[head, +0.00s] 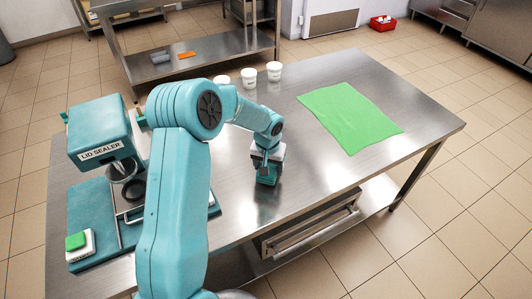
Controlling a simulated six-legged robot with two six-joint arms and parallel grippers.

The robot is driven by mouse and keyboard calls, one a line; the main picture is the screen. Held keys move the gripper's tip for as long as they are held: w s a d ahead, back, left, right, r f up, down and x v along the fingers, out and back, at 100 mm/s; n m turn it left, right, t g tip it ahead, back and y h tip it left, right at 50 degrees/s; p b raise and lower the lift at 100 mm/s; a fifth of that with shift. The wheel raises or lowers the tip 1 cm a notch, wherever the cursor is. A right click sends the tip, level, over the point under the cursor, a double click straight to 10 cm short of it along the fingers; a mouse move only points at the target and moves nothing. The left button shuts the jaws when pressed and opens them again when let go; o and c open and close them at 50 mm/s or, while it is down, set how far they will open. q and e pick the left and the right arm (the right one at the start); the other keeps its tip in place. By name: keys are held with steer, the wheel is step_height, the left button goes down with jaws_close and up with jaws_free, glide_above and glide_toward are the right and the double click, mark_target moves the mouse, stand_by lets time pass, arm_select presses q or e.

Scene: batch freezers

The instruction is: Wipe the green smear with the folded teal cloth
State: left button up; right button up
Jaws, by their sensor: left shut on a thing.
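My left gripper (267,160) points down over the middle of the steel table (315,168). It is shut on a small teal block-like thing, which looks like the folded teal cloth (267,176). The cloth is at or just above the tabletop; I cannot tell whether it touches. A large, flat, bright green patch (350,116) lies on the right part of the table, apart from the gripper. It looks like a spread sheet with faint creases, and I cannot tell whether it is the smear. My right gripper is not in view.
Several white tubs (274,71) stand at the table's back edge. A teal lid sealer (100,140) stands at the left, with a small white-and-green item (79,244) on its base. Bare steel lies between the gripper and the green patch.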

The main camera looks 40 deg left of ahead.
arm_select(q)
steer(key=shift+w+d+r+p, duration=0.1)
steer(key=shift+w+r+p, duration=0.15)
steer(key=shift+r, duration=0.2)
steer(key=shift+s+r+p, duration=0.2)
steer(key=shift+r+p, duration=0.45)
steer(key=shift+r, duration=0.55)
step_height(320, 180, up, 2)
steer(key=shift+w+p, duration=0.15)
steer(key=shift+p, duration=0.45)
steer(key=shift+s+r, duration=0.2)
steer(key=shift+r, duration=0.15)
steer(key=shift+w+f, duration=0.1)
steer(key=shift+w, duration=0.05)
